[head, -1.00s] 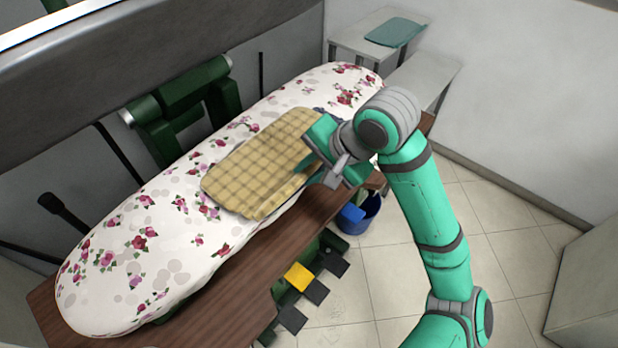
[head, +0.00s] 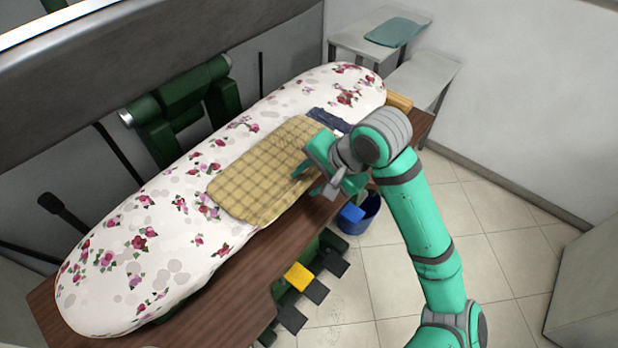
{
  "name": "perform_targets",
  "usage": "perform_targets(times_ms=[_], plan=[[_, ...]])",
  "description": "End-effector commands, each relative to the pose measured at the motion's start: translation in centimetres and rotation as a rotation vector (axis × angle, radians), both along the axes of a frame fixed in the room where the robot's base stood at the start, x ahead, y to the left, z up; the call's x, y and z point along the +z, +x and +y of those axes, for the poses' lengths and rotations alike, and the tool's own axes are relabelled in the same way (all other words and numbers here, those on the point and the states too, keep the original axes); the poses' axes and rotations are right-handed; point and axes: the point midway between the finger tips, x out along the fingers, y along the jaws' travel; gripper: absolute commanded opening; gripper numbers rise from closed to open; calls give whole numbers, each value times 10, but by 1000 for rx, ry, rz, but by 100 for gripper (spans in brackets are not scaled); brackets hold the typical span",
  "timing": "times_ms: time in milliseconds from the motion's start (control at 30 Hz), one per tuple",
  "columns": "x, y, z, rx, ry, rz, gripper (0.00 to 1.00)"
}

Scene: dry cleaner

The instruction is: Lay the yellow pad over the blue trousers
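The yellow checked pad (head: 260,172) lies spread, nearly flat, on the middle of the floral ironing board. A small part of the dark blue trousers (head: 328,120) shows beyond the pad's upper right edge; the rest is hidden, seemingly under the pad. My gripper (head: 307,181) is at the pad's right edge, with its two fingers apart. The fingers are close to the pad, and I cannot tell whether they touch it.
The floral board (head: 120,265) stands over a brown wooden shelf (head: 225,290). A yellow block (head: 399,102) is by the shelf's far end. A blue bin (head: 360,222) and pedals (head: 300,277) are below. A side table (head: 375,45) holds a teal folded item (head: 396,31). Tiled floor at right is clear.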

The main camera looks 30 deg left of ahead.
Motion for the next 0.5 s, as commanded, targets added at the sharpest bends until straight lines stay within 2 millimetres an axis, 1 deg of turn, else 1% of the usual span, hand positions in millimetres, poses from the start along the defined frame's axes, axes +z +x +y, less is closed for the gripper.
perform_targets(times_ms=[167, 500], plan=[[12, 0, -7, -2, 0, -3, 38], [67, -4, -41, -1, 1, -3, 38]])
